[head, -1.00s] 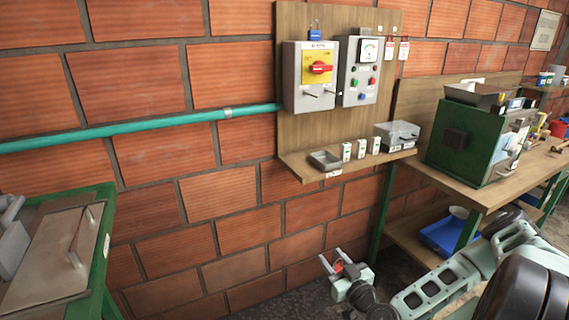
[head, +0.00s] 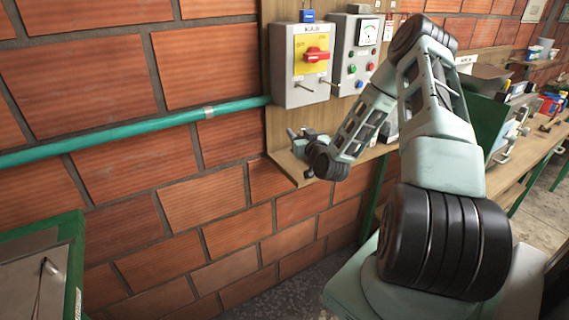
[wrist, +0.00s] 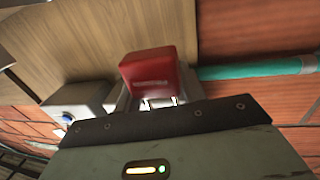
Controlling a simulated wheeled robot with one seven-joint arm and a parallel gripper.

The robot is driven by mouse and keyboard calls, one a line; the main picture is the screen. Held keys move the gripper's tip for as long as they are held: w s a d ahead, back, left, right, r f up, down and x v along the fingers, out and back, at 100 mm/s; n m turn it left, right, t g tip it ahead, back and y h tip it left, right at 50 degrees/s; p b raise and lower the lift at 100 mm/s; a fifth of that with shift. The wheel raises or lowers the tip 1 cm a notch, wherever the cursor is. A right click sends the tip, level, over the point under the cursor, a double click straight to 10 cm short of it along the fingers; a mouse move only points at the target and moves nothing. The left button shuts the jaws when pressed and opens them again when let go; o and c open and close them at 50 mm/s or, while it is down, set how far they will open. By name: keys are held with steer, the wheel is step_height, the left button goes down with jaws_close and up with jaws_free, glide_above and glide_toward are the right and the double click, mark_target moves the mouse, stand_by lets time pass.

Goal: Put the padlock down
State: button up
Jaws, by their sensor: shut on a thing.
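The red padlock (wrist: 150,72) fills the middle of the wrist view, held between the fingers of my gripper (wrist: 158,100). Its body faces the camera, and its shackle cannot be made out. In the head view my gripper (head: 296,136) is at the left part of the small wooden shelf (head: 284,170), below the grey switch box. My arm hides the padlock there, and I cannot tell whether it touches the shelf. The grey tray and small boxes on the shelf are mostly hidden.
The grey switch box (head: 301,88) with a red knob and the grey meter panel (head: 353,65) hang just above. A teal pipe (head: 130,130) runs along the brick wall. A green-framed unit (head: 70,250) stands lower left.

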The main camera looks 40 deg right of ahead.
steer(key=f+p, duration=0.1)
steer(key=f, duration=0.1)
steer(key=f+p, duration=0.1)
steer(key=f, duration=0.2)
steer(key=w+f+p, duration=0.1)
steer(key=f, duration=0.2)
steer(key=shift+d+f, duration=0.1)
steer(key=shift+f, duration=0.4)
steer(key=shift+f, duration=0.2)
steer(key=o, duration=1)
steer(key=shift+o, duration=0.2)
steer(key=shift+r, duration=0.1)
